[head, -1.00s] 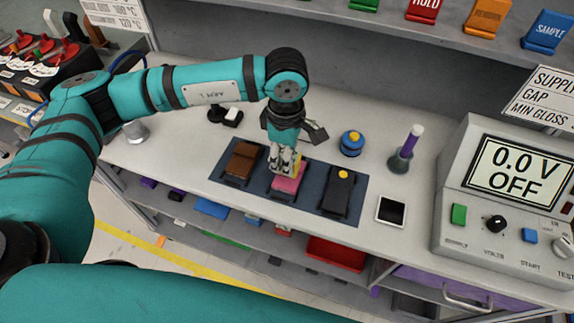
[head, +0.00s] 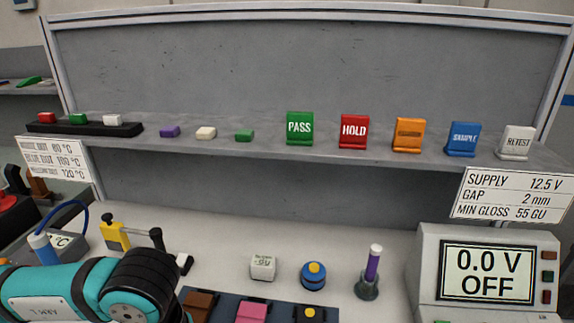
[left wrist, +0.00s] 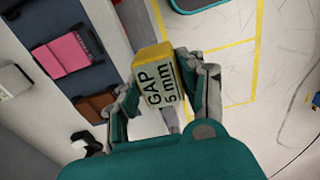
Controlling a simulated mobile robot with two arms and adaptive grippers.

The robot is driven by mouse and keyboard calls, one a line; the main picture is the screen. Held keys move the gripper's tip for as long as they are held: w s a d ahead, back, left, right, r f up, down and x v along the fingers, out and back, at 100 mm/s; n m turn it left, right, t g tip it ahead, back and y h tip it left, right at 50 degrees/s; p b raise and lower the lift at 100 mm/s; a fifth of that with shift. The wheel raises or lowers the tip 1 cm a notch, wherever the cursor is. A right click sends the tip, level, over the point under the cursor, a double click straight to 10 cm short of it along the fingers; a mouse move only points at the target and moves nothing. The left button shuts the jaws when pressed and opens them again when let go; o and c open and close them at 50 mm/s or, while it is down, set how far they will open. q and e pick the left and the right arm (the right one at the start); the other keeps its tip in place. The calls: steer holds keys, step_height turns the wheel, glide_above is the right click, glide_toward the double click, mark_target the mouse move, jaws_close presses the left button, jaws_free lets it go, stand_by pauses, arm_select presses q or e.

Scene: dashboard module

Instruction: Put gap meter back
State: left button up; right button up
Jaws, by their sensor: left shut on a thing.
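The gap meter (left wrist: 158,84) is a yellow block with a pale face reading "GAP 5 mm" in the left wrist view. My left gripper (left wrist: 165,78) is shut on it, one finger on each side. It is held clear of the pink block (left wrist: 62,52) and the brown block (left wrist: 97,103), which appear left of it. In the head view only part of my left arm (head: 85,290) shows at the lower left; the gripper and the held meter are out of that picture. My right gripper is in neither view.
In the head view, a white "GU" block (head: 263,267), a blue round device (head: 313,275) and a purple tube in a stand (head: 372,270) stand on the bench. A yellow item with black parts (head: 115,236) stands behind my arm. Coloured signs, including green PASS (head: 299,128), line the shelf.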

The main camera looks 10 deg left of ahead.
arm_select(q)
steer(key=shift+w+d+f+m, duration=0.15)
steer(key=shift+w+m, duration=0.4)
steer(key=shift+m, duration=0.65)
steer(key=w+m, duration=0.2)
steer(key=m, duration=0.3)
steer(key=w+f+m, duration=0.1)
steer(key=m, duration=0.4)
steer(key=w+f+m, duration=0.1)
steer(key=w+m, duration=0.1)
steer(key=m, duration=0.2)
steer(key=shift+w+a+f+m, duration=0.1)
steer(key=shift+w+a+m, duration=0.15)
steer(key=shift+w+m, duration=0.15)
steer(key=shift+d, duration=0.1)
